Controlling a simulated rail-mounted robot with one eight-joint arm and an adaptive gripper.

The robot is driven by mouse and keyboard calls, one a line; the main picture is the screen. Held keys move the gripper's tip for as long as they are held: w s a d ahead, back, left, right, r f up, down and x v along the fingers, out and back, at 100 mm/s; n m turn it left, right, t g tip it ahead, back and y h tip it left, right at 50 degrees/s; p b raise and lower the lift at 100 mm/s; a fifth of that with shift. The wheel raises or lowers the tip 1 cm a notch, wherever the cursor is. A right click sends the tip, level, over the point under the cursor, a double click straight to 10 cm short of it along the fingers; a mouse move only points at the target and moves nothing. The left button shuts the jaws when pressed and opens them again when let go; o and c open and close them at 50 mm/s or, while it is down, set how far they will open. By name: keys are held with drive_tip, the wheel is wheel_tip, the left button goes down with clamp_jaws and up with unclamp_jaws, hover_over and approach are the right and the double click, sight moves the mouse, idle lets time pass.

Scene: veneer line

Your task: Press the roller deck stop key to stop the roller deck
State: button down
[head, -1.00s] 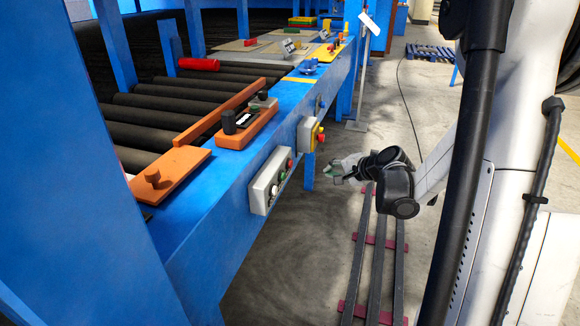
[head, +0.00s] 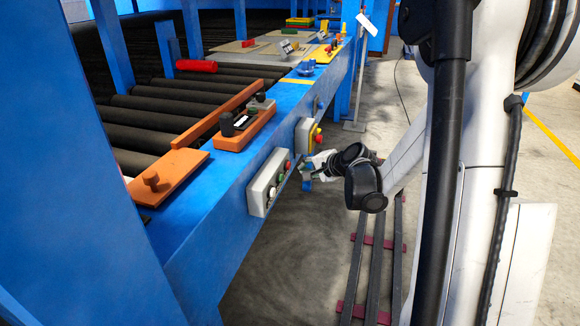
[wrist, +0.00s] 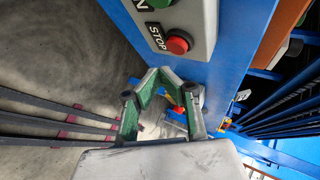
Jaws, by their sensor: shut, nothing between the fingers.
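The roller deck control box is a grey panel (head: 268,183) on the blue side beam in the head view, with several coloured buttons. In the wrist view its red stop key (wrist: 178,43) sits beside the printed word STOP, with a green button (wrist: 157,3) above it at the picture edge. In the head view a red key (head: 287,165) is at the panel's far end. My gripper (head: 305,172) is just right of that end, apart from the panel. In the wrist view my gripper (wrist: 167,80) shows below the stop key, its green-edged fingers shut and empty.
A second grey box (head: 305,138) with a red knob (head: 318,138) on yellow is mounted farther along the beam, close to my gripper. An orange plate (head: 168,178) and an orange block with controls (head: 245,130) lie on the beam top. The floor to the right is open around dark rails.

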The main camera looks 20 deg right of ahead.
drive_tip(key=shift+w+a, duration=0.45)
drive_tip(key=shift+a, duration=0.15)
idle(1.1)
drive_tip(key=shift+w+a, duration=0.2)
drive_tip(key=shift+w, duration=0.1)
drive_tip(key=shift+w+a, duration=0.25)
drive_tip(key=shift+a, duration=0.05)
idle(0.8)
idle(0.3)
drive_tip(key=shift+s+d+b, duration=0.3)
drive_tip(key=shift+s+d, duration=0.3)
drive_tip(key=shift+d, duration=0.1)
drive_tip(key=s+d, duration=0.3)
drive_tip(key=shift+s+d, duration=0.2)
drive_tip(key=shift+d, duration=0.05)
idle(0.3)
